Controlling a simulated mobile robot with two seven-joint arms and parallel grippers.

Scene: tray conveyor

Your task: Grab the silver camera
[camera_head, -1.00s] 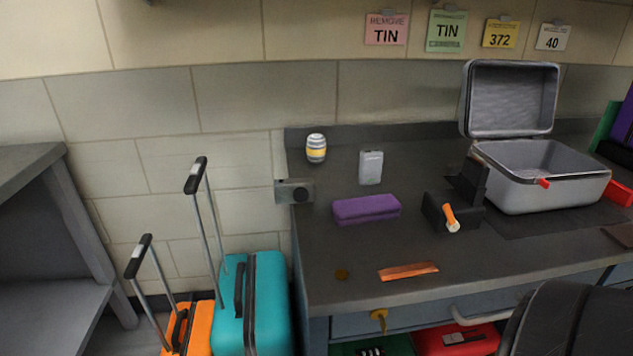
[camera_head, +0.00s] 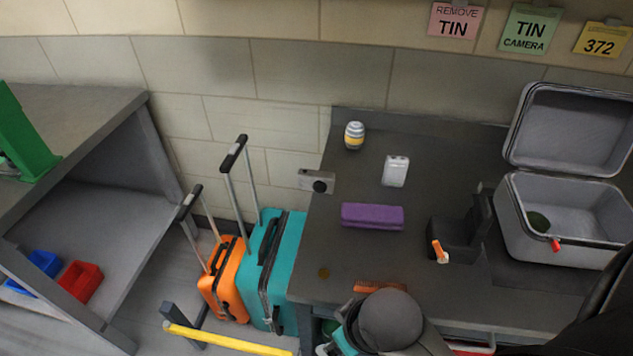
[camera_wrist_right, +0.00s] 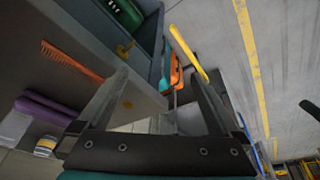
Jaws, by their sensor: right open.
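The silver camera (camera_head: 317,181), a small grey box with a dark round lens, is at the left edge of the desk (camera_head: 300,285) in the head view, near the wall. I cannot make it out in the wrist view. My right arm comes in from the lower right of the head view, bent at a round grey joint, with its gripper mostly hidden. In the right wrist view my right gripper (camera_wrist_right: 157,80) is open, with nothing between its fingers. It is apart from the camera, over the front of the desk. My left gripper is not in view.
On the desk are a striped jar (camera_head: 354,135), a pale flat case (camera_head: 395,171), a purple case (camera_head: 372,216), an orange comb (camera_head: 380,287) and an open grey case (camera_head: 570,190). Orange (camera_head: 222,282) and teal (camera_head: 290,260) suitcases with raised handles stand left of the desk.

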